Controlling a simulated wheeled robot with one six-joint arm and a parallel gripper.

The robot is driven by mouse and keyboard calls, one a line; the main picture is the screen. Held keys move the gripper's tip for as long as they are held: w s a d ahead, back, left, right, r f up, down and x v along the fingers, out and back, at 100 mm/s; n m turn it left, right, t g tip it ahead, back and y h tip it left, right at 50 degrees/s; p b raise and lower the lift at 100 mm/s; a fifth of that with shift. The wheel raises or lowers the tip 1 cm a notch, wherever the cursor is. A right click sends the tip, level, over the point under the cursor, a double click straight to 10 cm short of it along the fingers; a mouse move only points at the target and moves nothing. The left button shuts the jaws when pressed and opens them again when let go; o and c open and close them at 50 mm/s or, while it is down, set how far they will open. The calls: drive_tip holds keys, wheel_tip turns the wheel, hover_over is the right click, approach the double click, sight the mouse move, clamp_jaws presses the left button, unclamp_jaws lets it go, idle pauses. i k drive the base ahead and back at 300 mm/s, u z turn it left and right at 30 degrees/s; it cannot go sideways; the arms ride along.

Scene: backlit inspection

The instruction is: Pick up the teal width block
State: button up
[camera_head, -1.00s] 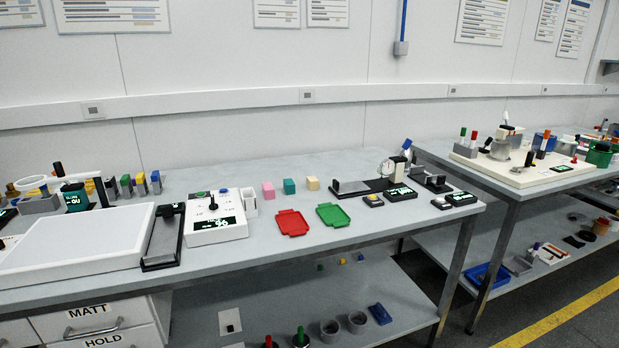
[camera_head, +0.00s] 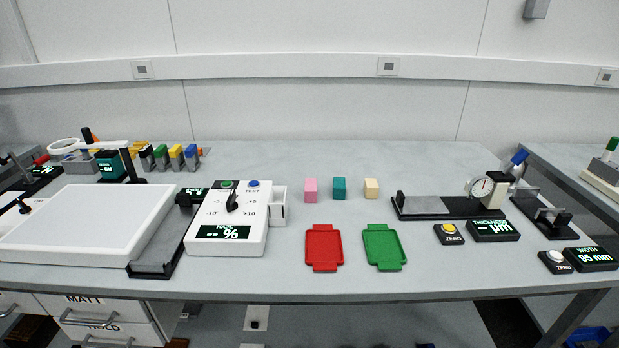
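The teal width block (camera_head: 339,188) stands on the grey bench (camera_head: 420,164), between a pink block (camera_head: 311,189) on its left and a cream block (camera_head: 371,188) on its right. The three blocks are in a row with gaps between them. The teal block is fully visible, behind the red tray (camera_head: 323,247) and the green tray (camera_head: 383,246). My gripper is not in view.
A white haze meter (camera_head: 228,245) stands left of the trays. A thickness gauge (camera_head: 481,187) on a black base is to the right, with a width readout (camera_head: 590,258) beyond it. The bench around the blocks is clear.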

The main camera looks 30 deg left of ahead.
sight(339, 183)
drive_tip(key=u, duration=0.65)
drive_tip(key=i, duration=0.8)
drive_tip(key=u, duration=1.35)
drive_tip(key=i, duration=0.35)
drive_tip(key=u, duration=0.15)
